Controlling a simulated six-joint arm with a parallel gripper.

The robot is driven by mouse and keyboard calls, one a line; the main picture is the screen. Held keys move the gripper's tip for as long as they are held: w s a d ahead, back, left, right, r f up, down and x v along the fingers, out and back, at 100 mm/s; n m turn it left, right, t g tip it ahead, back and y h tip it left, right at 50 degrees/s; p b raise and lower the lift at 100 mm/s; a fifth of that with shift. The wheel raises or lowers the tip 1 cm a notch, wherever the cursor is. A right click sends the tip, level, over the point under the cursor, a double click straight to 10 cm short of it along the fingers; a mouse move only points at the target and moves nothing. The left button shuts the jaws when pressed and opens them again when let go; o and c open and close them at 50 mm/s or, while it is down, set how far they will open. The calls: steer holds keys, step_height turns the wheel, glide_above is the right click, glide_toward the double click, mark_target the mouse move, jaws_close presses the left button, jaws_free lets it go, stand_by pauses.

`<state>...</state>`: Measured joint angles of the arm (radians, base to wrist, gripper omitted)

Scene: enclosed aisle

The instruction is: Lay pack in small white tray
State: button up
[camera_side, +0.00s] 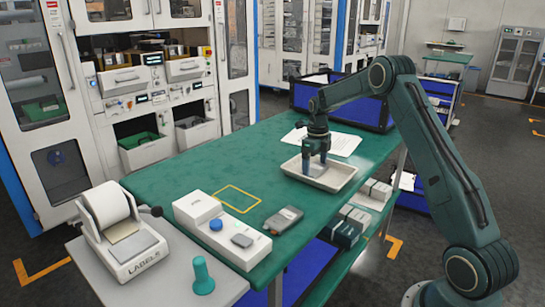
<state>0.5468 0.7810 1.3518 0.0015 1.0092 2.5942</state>
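The small white tray (341,182) lies on the green table, right of its middle. My gripper (315,168) points straight down over the tray, its fingertips low inside the rim. The two fingers stand a little apart. A pale grey-blue patch shows between and below them; it looks like the pack (314,170), but it is small and partly hidden by the fingers. I cannot tell whether the fingers press on it or whether it rests on the tray floor.
A white sheet (343,144) lies behind the tray, and a dark-blue bin (363,107) stands at the back. The yellow-outlined square (236,199) is empty.

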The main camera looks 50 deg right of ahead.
mark_target(314, 168)
steer(key=shift+o, duration=0.9)
steer(key=shift+r, duration=0.2)
step_height(314, 168, up, 12)
stand_by(0.5)
